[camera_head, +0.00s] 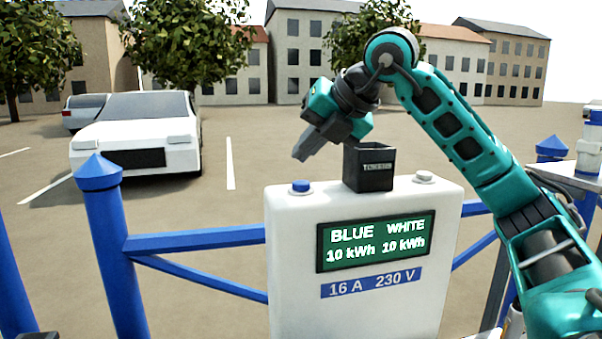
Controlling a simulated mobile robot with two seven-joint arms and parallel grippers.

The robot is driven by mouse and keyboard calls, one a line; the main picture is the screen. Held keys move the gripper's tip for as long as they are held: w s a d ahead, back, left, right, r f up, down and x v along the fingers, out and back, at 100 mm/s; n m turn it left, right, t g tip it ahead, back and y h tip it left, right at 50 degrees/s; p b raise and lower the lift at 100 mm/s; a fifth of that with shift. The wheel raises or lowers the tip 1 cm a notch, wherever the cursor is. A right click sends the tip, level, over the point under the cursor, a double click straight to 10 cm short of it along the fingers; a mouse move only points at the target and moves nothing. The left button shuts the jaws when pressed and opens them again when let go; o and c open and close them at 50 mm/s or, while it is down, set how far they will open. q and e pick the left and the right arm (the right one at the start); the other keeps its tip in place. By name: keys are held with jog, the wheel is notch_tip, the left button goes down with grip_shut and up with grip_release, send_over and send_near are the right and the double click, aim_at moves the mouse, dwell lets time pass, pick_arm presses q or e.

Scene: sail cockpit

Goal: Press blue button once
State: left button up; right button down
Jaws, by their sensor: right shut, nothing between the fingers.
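The blue button (300,186) sits on the left part of the top of a white power pedestal (292,260). A white button (424,177) sits on the right part of the same top. A green display (376,241) on the front reads BLUE 10 kWh and WHITE 10 kWh. My right gripper (301,155) is shut and empty. It is above the blue button, pointing down and to the left, with a visible gap between them. My left gripper is not in view.
A small black open box (369,167) stands on the pedestal top between the two buttons, close to my right gripper. Blue railings (197,242) with posts run on both sides of the pedestal. A white car (137,135) is parked beyond.

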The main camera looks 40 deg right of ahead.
aim_at(307, 183)
notch_tip(307, 183, up, 4)
jog(key=shift+f+p, duration=0.25)
jog(key=shift+p, duration=0.8)
jog(key=shift+f, duration=0.1)
